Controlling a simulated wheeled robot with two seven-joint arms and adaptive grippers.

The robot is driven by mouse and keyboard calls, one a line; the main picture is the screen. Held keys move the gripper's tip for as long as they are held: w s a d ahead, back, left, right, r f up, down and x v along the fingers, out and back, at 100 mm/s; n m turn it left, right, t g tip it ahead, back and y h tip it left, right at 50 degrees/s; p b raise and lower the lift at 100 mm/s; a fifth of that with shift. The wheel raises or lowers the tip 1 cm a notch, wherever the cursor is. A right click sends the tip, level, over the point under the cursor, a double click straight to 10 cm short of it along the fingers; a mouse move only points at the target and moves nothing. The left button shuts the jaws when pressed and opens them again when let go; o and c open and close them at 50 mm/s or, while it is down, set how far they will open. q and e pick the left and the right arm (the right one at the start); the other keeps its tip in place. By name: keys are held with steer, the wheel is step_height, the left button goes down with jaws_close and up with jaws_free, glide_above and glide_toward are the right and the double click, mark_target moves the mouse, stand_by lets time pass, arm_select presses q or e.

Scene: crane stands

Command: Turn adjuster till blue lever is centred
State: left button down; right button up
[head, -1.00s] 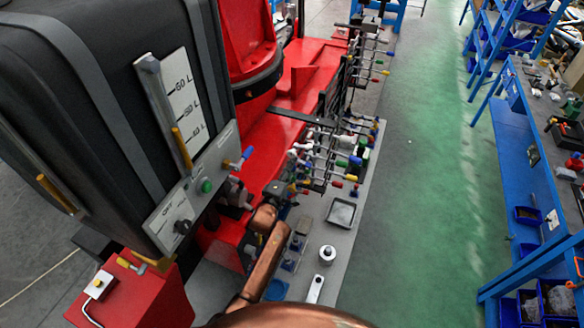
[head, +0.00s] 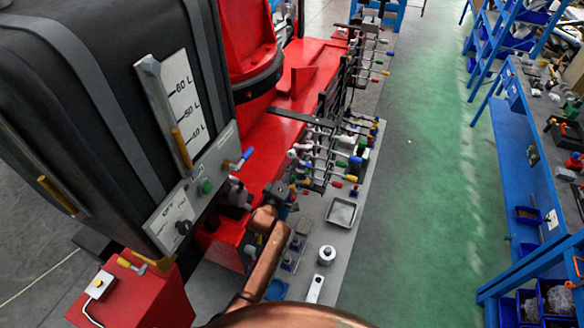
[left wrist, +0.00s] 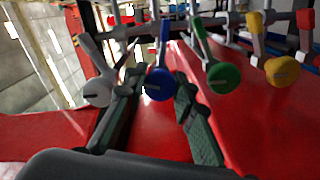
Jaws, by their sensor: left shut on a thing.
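In the left wrist view a row of levers with round coloured discs crosses the top. The blue lever (left wrist: 163,45) stands nearly upright, its top leaning slightly right. The blue adjuster (left wrist: 158,84) is the round disc at its lower end, with a dark slot mark on its face. My left gripper (left wrist: 159,82) has a fingertip at each side of this disc and is shut on it. In the head view my left gripper (head: 277,190) is at the near end of the lever bank (head: 325,155); its fingertips and the blue disc are too small to separate. My right gripper is out of view.
A grey lever (left wrist: 97,90) and a green lever (left wrist: 221,75) stand close on either side. A yellow lever (left wrist: 280,70) is further right. A metal tray (head: 342,212) and a round metal part (head: 327,255) lie on the grey platform. The green floor is clear.

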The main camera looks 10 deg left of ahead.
arm_select(q)
steer(key=m, duration=0.5)
steer(key=shift+m, duration=0.3)
steer(key=m, duration=0.5)
steer(key=shift+m+b, duration=0.3)
steer(key=shift+b, duration=0.05)
steer(key=c, duration=1.6)
jaws_free()
steer(key=shift+s, duration=0.1)
steer(key=s+a, duration=0.2)
steer(key=s, duration=0.9)
steer(key=shift+s+a, duration=0.15)
steer(key=shift+s, duration=0.15)
